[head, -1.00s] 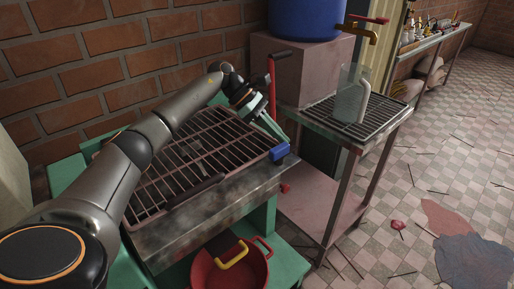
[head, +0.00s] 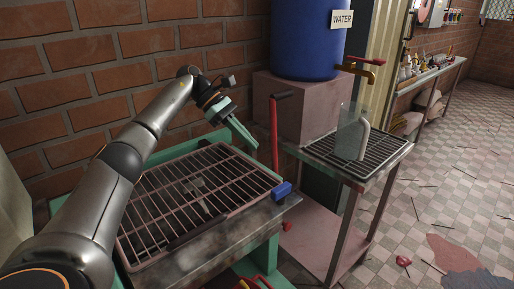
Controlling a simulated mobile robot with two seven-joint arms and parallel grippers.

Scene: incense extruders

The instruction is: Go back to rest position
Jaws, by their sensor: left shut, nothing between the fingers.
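My left arm comes in from the left, and its gripper (head: 246,136) hangs above the far right corner of the dark metal rack (head: 165,207). The gripper is shut and empty, with its fingers pointing down to the right. It is near the upright red lever (head: 273,135) with a dark handle, and seems apart from it. My right gripper is not in view.
A blue water barrel (head: 304,40) with a brass tap (head: 370,73) stands on a pink block (head: 292,103). A clear pitcher (head: 353,133) stands on a side grate (head: 385,157). A brick wall lies behind. Tiled floor on the right has scattered sticks.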

